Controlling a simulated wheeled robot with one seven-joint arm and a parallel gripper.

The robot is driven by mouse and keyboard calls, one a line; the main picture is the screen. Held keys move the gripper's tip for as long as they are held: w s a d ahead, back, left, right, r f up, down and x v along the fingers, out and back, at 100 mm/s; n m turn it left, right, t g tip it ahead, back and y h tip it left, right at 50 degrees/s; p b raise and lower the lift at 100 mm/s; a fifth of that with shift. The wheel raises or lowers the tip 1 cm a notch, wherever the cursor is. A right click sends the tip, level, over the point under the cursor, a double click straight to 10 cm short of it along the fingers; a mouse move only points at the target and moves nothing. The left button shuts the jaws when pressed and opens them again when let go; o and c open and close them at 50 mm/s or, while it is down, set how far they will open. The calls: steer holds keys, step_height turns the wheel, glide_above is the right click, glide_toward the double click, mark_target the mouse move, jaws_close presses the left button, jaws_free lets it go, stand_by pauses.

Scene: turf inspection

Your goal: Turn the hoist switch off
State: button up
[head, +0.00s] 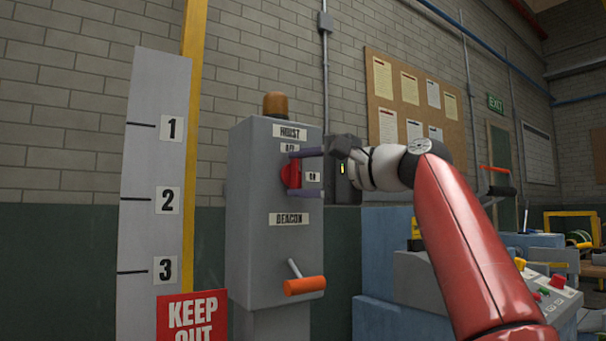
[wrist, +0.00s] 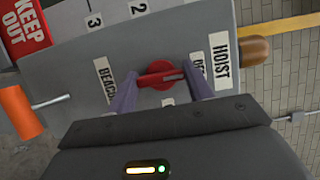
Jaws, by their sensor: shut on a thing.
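The hoist switch (head: 291,175) is a red rotary knob on the front of a grey control box (head: 255,245). HOIST and OFF labels sit above it, an ON label to its right, and a BEACON label below. My gripper (head: 307,174) reaches in from the right with one finger above and one below the knob. In the wrist view the knob (wrist: 160,80) lies between the two purple-grey fingers, which are shut on it. Its ridge lies roughly in line from finger to finger, and its white mark is on the HOIST side of the ridge in that view.
An orange-handled lever (head: 304,286) sticks out low on the box. An amber beacon (head: 275,104) stands on top. A red KEEP OUT sign (head: 192,318) and a numbered board (head: 152,180) are at left. Blue blocks (head: 385,240) and a console (head: 548,290) are at right.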

steer(key=shift+f+g, duration=0.25)
steer(key=shift+g, duration=0.05)
stand_by(0.4)
steer(key=o, duration=1)
steer(key=shift+r, duration=0.1)
steer(key=b+v, duration=0.2)
steer(key=v, duration=0.5)
steer(key=shift+s+d, duration=0.25)
steer(key=shift+s, duration=0.05)
